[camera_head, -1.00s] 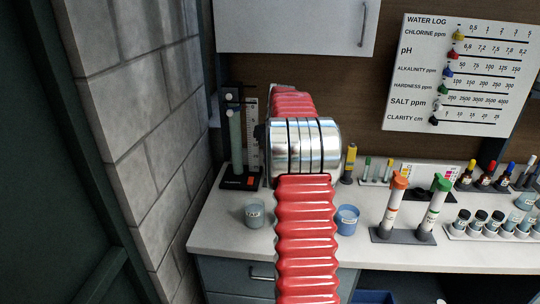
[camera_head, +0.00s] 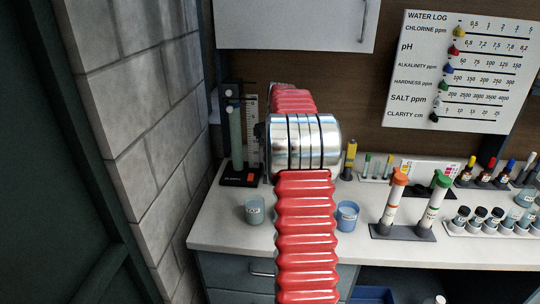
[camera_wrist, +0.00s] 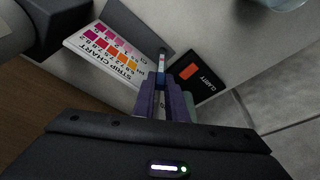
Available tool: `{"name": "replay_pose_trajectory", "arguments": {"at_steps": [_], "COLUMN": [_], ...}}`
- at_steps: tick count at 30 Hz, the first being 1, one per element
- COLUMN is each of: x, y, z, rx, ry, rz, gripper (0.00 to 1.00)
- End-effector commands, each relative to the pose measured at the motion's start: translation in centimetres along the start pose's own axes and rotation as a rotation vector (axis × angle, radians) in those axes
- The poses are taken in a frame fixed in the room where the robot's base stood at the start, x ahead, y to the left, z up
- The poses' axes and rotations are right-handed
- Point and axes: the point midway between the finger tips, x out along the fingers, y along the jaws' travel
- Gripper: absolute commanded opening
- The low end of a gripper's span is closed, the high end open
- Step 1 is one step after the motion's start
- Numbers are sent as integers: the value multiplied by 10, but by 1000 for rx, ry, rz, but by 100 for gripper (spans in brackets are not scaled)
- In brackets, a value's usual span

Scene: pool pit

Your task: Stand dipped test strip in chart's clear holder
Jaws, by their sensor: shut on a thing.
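My gripper (camera_wrist: 165,103) shows in the wrist view with its purple fingers shut on a thin test strip (camera_wrist: 162,61). The strip sticks out past the fingertips, with coloured pads near its end. The strip chart (camera_wrist: 104,53), a white card with pink and orange squares, lies just left of the strip in this view. I cannot clearly make out its clear holder or whether the strip touches anything. In the head view my red and silver arm hides the gripper and the strip.
The black clarity base (camera_wrist: 205,78) is close right of the strip; its tube (camera_head: 236,140) stands by the wall. Cups (camera_head: 255,210) (camera_head: 347,215) stand on the counter (camera_head: 290,247).

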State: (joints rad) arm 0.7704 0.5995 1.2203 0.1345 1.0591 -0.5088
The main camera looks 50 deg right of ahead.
Motion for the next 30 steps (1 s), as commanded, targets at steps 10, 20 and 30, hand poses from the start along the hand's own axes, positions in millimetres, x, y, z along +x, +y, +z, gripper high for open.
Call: {"name": "replay_pose_trajectory", "arguments": {"at_steps": [10, 20, 30], "x": [3, 6, 7], "y": [0, 0, 0], "z": [1, 2, 2], "rx": [0, 0, 0], "ry": [0, 0, 0], "rz": [0, 0, 0], "gripper": [0, 0, 22]}}
